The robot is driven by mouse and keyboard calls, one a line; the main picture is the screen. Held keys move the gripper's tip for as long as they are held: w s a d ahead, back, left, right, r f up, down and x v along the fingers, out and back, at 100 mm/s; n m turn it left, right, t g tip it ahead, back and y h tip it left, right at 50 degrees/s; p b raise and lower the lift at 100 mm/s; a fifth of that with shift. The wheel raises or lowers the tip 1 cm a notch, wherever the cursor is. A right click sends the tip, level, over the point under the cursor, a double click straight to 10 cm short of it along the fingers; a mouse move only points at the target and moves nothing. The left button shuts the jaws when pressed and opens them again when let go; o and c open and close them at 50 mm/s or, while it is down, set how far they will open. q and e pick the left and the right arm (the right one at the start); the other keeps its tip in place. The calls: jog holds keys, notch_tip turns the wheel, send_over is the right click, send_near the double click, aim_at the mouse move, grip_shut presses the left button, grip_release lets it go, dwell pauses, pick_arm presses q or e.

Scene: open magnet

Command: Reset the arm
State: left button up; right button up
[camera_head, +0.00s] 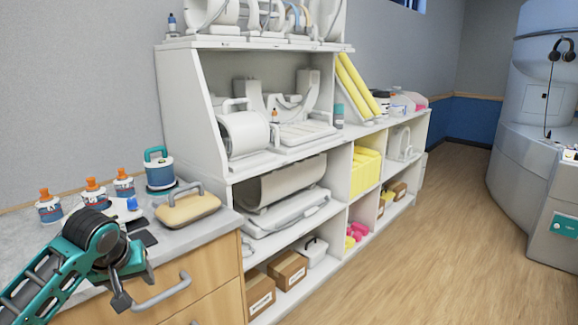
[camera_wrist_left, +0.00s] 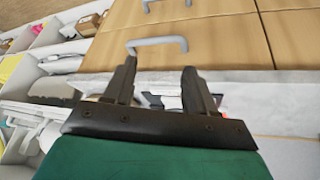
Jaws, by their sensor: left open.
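My left arm, teal and black, comes in from the lower left in the head view. Its gripper (camera_head: 133,288) is in front of the wooden drawer cabinet, close to the grey drawer handle (camera_head: 163,293). In the left wrist view the two dark fingers of the gripper (camera_wrist_left: 160,72) stand apart with nothing held between them. A grey handle (camera_wrist_left: 157,42) shows just beyond the fingertips; I cannot tell whether they touch it. My right gripper is in neither view.
On the grey counter (camera_head: 222,222) are several orange-capped bottles (camera_head: 94,193), a teal-lidded container (camera_head: 159,170) and a tan handled case (camera_head: 187,207). White shelving (camera_head: 178,92) with medical equipment and boxes stands behind. Open wooden floor (camera_head: 430,235) lies at right, beside the scanner (camera_head: 530,180).

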pick_arm(q)
jog(key=s+d+f+m+t+h, duration=0.2)
jog(key=s+d+f+m, duration=0.1)
jog(key=s+d+f, duration=0.5)
jog(key=s+d+f+m+t+h, duration=0.15)
jog(key=s+d+f+m, duration=0.35)
jog(key=f, duration=0.6)
jog(key=s+d+f+t, duration=0.1)
jog(key=s+d, duration=0.3)
jog(key=s, duration=0.4)
jog(key=shift+s+d+f+t, duration=0.25)
jog(key=shift+d+t, duration=0.15)
jog(key=shift+t, duration=0.15)
jog(key=shift+o, duration=0.4)
